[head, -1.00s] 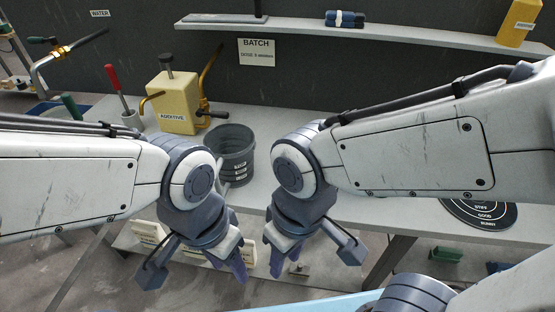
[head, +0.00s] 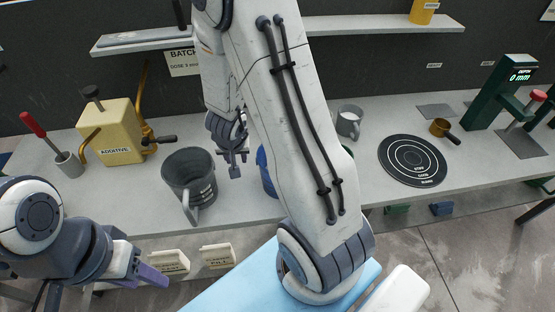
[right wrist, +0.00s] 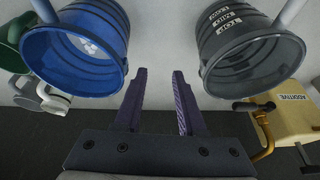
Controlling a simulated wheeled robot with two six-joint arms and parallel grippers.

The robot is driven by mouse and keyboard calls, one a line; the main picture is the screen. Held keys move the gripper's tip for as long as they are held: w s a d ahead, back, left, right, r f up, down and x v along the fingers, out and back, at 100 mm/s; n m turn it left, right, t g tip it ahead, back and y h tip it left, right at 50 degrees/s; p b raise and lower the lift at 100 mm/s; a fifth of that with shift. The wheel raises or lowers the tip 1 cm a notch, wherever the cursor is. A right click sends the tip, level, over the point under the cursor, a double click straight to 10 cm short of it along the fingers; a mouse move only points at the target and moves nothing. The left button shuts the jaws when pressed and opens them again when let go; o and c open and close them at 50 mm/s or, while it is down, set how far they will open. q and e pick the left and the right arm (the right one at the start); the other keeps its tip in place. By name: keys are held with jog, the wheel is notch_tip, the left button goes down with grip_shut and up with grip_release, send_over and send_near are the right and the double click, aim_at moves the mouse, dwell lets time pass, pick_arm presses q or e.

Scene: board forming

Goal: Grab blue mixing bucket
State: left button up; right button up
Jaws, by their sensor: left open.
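The blue mixing bucket (head: 266,172) stands on the bench, mostly hidden behind my right arm in the head view. In the right wrist view the blue bucket (right wrist: 75,48) is at upper left, with something whitish at its bottom. My right gripper (head: 237,165) hangs between the blue bucket and a dark grey bucket (head: 189,182). In the right wrist view its jaws (right wrist: 159,75) are open and empty, with the left finger close to the blue bucket's rim. My left gripper (head: 148,272) is open at lower left, in front of the bench, away from the blue bucket.
The grey bucket (right wrist: 252,45) stands close on the other side of my right gripper. The yellow additive container (head: 110,130) is further left. A lighter grey pail (head: 349,122), a round black target mat (head: 413,160) and a green depth gauge (head: 498,95) are to the right.

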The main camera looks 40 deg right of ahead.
jog(key=shift+m+g+h, duration=0.4)
jog(key=shift+m+h, duration=0.5)
jog(key=d+f, duration=0.1)
jog(key=d, duration=0.1)
jog(key=d+f+b, duration=0.1)
jog(key=d+f, duration=0.1)
jog(key=s+d+f+b, duration=0.1)
jog(key=d+f, duration=0.1)
jog(key=d, duration=0.1)
jog(key=shift+f, duration=0.2)
jog(key=shift+b+x, duration=1)
jog(key=shift+x, duration=1.9)
pick_arm(q)
notch_tip(320, 180, down, 3)
jog(key=shift+s+f, duration=0.1)
pick_arm(e)
jog(key=shift+a, duration=0.1)
grip_shut()
pick_arm(q)
jog(key=shift+a, duration=0.1)
